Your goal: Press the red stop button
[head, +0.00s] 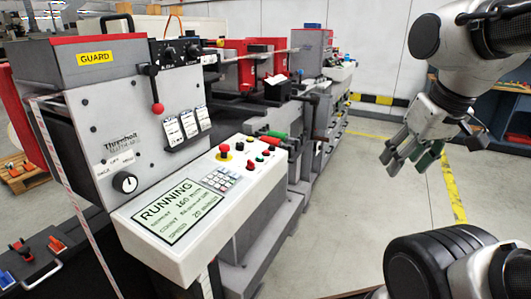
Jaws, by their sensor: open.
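The label rewinder's sloped control panel (190,252) faces me at the centre left. A red mushroom button on a yellow base (224,151) stands near its upper edge. The keypad (221,179) is below. The screen (178,211) reads "RUNNING". My gripper (406,162) is open and empty, pointing down in the air to the right of the panel, well apart from every button.
A red-knobbed lever (156,107) and a black rotary knob (124,182) are on the grey housing. Open floor (360,210) lies between the machine and my arm. A blue shelf (508,105) stands at right.

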